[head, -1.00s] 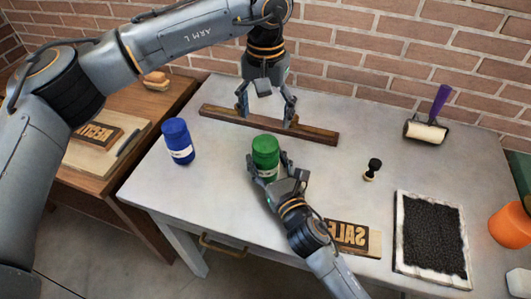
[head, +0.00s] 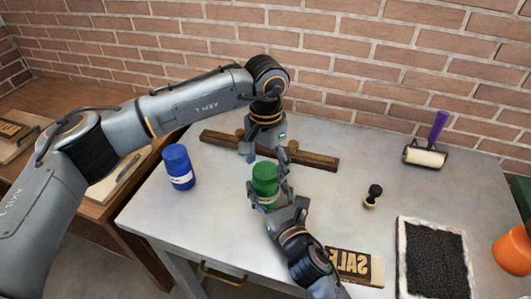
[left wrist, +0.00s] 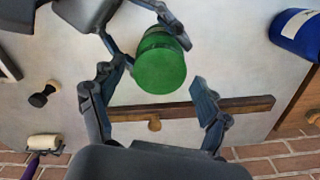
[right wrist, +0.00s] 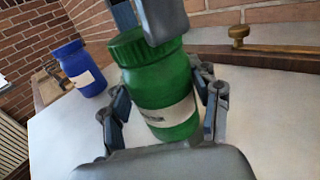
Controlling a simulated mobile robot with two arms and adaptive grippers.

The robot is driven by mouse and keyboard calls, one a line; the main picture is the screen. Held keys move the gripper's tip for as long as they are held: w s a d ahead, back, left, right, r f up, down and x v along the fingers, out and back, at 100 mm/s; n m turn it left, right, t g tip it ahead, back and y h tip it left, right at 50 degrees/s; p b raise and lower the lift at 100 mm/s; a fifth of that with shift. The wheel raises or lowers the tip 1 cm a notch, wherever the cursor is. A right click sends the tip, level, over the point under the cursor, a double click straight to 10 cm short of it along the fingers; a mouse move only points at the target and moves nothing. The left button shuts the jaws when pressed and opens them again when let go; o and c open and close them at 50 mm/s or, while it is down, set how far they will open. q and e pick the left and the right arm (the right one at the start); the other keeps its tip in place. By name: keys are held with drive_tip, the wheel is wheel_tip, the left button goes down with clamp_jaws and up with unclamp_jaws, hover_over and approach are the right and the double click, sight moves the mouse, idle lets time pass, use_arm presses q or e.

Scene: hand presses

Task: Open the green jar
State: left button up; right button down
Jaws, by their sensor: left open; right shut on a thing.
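The green jar (head: 266,182) stands upright on the grey table with its green lid on, and its white label shows in the right wrist view (right wrist: 172,115). My right gripper (head: 270,195) is shut around the jar's body from the front. My left gripper (head: 265,160) is open above and behind the jar. In the left wrist view the lid (left wrist: 160,66) lies just beyond the open left fingertips (left wrist: 155,80), and I see no contact there. One left finger is partly hidden in the head view.
A blue jar (head: 179,167) stands to the left. A wooden bar with knobs (head: 315,159) lies behind the green jar.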

use_arm(q)
drive_tip(key=shift+f, duration=0.25)
drive_tip(key=shift+c, duration=0.3)
